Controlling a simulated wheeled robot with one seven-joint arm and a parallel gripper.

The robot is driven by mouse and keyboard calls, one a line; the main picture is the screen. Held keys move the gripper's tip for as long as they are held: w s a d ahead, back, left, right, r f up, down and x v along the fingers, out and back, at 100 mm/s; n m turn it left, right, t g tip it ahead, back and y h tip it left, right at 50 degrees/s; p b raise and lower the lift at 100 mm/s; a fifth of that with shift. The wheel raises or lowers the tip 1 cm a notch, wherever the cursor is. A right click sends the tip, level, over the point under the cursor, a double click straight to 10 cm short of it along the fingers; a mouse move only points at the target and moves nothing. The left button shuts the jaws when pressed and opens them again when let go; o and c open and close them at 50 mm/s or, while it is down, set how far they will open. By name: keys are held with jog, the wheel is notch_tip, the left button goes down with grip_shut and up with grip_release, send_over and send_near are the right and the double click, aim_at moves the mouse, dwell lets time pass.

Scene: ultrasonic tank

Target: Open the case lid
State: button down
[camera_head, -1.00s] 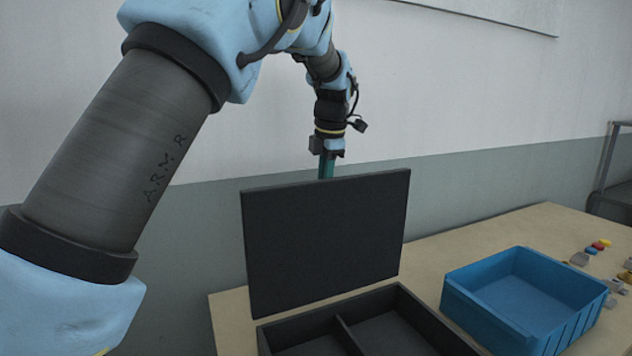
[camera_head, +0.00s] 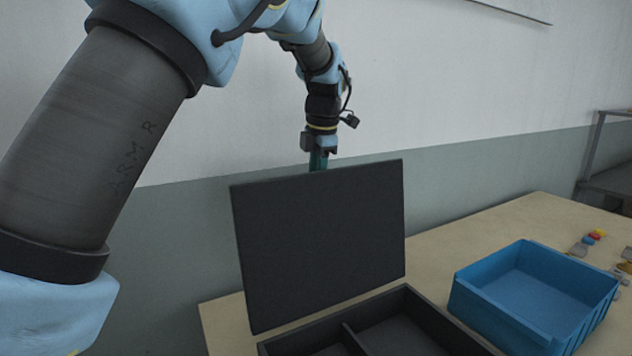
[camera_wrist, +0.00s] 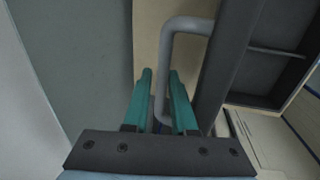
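The dark case (camera_head: 425,312) sits on the table with its lid (camera_head: 320,245) standing roughly upright. The open case shows a divider and empty-looking compartments. My gripper (camera_head: 318,160) is behind the lid's top edge in the head view, its fingertips hidden by the lid. In the wrist view, my gripper's teal fingers (camera_wrist: 160,85) stand on both sides of a grey bar handle (camera_wrist: 188,24) on the lid's outer face (camera_wrist: 225,70).
A blue bin (camera_head: 530,295) stands on the table (camera_head: 440,250) to the right of the case. Several small coloured parts (camera_head: 590,240) lie at the far right. A wall runs behind the table.

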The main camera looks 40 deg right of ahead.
jog(key=c, duration=0.8)
grip_release()
jog(key=shift+w+a, duration=0.1)
jog(key=shift+w, duration=0.8)
jog(key=shift+c, duration=0.2)
notch_tip(320, 180, up, 10)
jog(key=s+b, duration=0.2)
jog(key=shift+s+r, duration=0.2)
jog(key=shift+r, duration=0.05)
jog(key=shift+a, duration=0.1)
jog(key=w+a+f+m, duration=0.3)
jog(key=a+f, duration=0.1)
jog(key=a, duration=0.5)
jog(key=w+a+f+m, duration=0.2)
jog(key=w+a+f, duration=0.25)
jog(key=a, duration=0.35)
jog(key=w+a+f+m, duration=0.3)
jog(key=a+f, duration=0.2)
jog(key=a, duration=0.4)
jog(key=s+a+f+m, duration=0.5)
jog(key=s+a, duration=0.2)
jog(key=a, duration=0.3)
jog(key=s+a+f+m, duration=0.4)
jog(key=s+a+f, duration=0.2)
jog(key=a, duration=0.5)
jog(key=shift+s+m+g, duration=0.3)
jog(key=shift+s+m, duration=0.05)
jog(key=shift+m, duration=0.05)
